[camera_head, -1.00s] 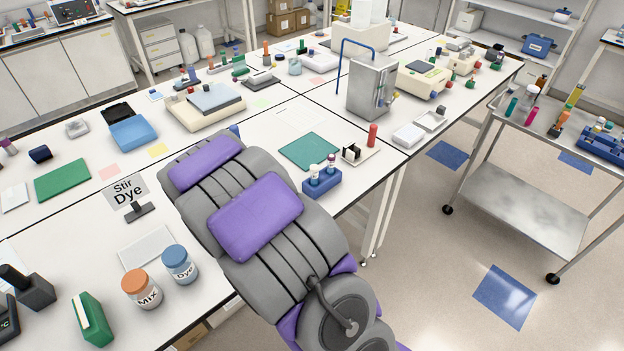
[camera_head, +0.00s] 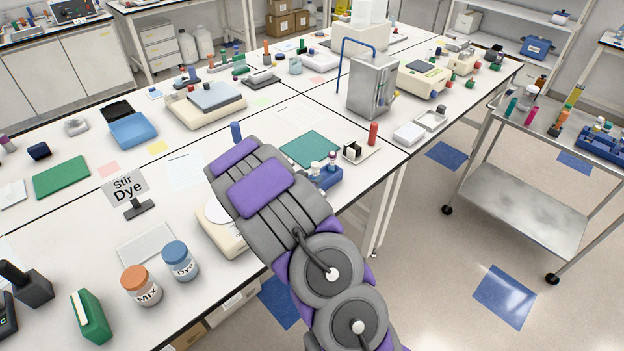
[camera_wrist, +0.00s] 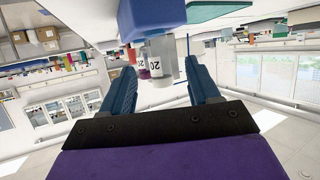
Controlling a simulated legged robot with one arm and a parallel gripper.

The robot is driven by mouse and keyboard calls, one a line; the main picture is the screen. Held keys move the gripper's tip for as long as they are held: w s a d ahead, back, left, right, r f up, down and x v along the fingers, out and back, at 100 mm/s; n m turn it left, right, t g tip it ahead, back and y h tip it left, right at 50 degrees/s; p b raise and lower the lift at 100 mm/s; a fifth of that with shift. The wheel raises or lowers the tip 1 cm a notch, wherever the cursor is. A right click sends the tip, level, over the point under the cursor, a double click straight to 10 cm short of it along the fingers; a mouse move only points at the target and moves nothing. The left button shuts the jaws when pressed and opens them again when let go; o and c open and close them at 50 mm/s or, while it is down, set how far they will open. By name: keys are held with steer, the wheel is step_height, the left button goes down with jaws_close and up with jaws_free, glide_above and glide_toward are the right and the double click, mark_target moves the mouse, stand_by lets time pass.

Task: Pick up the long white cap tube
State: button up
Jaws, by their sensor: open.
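The long white cap tube (camera_wrist: 161,58) stands in a blue rack (camera_wrist: 150,16) in the wrist view, where the scene appears upside down. It has a pale label reading "20". A purple-capped tube (camera_wrist: 143,66) stands right beside it, to the left. My gripper (camera_wrist: 160,68) is open, with the white cap tube showing between its two blue fingers and no visible grip on it. In the head view, the blue rack (camera_head: 326,180) is partly hidden by my arm. The white cap tube (camera_head: 315,169) shows there, but my fingers are hidden.
A green mat (camera_head: 310,149) lies just behind the rack. A small holder (camera_head: 358,151) and a red tube (camera_head: 373,133) stand to its right. A pale device (camera_head: 222,230) sits left of my arm, and the table edge is close.

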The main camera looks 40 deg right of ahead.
mark_target(316, 174)
steer(key=x, duration=0.4)
steer(key=shift+s+d, duration=0.35)
steer(key=shift+d, duration=0.05)
steer(key=shift+w+d+f+b, duration=0.25)
steer(key=shift+w, duration=0.3)
steer(key=shift+w+d+f+b, duration=0.25)
steer(key=shift+w+d, duration=0.05)
steer(key=shift+w, duration=0.25)
steer(key=shift+d+f, duration=0.25)
steer(key=shift+d, duration=0.5)
steer(key=shift+w+d, duration=0.1)
steer(key=shift+d, duration=0.05)
steer(key=shift+c, duration=1.4)
steer(key=shift+a+r, duration=0.1)
steer(key=shift+a, duration=0.3)
steer(key=c, duration=0.4)
steer(key=shift+d, duration=0.1)
steer(key=c, duration=0.3)
